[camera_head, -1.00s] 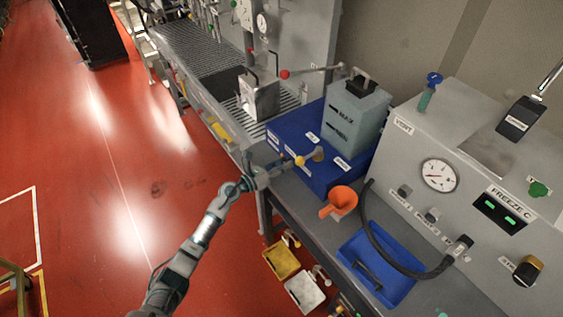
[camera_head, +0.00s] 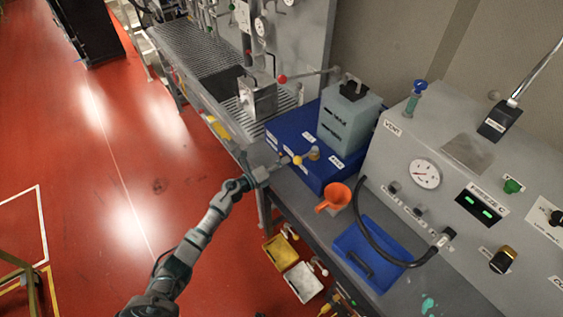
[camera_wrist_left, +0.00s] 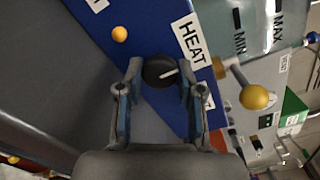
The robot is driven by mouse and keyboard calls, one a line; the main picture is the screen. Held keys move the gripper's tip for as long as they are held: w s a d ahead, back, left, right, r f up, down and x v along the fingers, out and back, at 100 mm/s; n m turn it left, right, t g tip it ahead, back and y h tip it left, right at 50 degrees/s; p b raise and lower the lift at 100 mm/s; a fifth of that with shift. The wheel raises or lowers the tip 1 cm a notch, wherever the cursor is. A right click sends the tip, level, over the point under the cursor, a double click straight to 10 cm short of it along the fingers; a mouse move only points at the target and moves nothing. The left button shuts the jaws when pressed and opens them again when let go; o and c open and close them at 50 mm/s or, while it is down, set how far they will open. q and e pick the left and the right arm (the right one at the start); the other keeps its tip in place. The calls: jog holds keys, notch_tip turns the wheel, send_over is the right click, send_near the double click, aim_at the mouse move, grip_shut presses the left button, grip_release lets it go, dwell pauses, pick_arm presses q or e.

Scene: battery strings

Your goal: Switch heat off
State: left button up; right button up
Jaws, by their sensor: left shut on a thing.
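The black heat knob (camera_wrist_left: 159,71) with a white pointer line sits on the blue box face beside the white HEAT label (camera_wrist_left: 189,41) in the left wrist view. The pointer line points to the right in that view. My left gripper (camera_wrist_left: 158,84) is shut on this knob, one finger on each side. In the head view my left gripper (camera_head: 268,172) is at the front side of the blue box (camera_head: 297,136), and the knob is hidden there. My right gripper is not in view.
A yellow-ball lever (camera_head: 297,160) sticks out of the blue box close to my gripper. A grey tank (camera_head: 347,118) stands on top. An orange funnel (camera_head: 337,196), a blue tray (camera_head: 359,262) and a gauge panel (camera_head: 453,192) are to the right. Open red floor lies left.

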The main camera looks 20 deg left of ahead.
pick_arm(q)
jog(key=shift+w+a+r, duration=0.15)
jog(key=shift+a+r, duration=0.05)
jog(key=o, duration=1.2)
jog(key=shift+c, duration=0.2)
jog(key=shift+f, duration=0.2)
jog(key=shift+a, duration=0.1)
jog(key=v, duration=1.2)
jog(key=shift+w+f, duration=0.1)
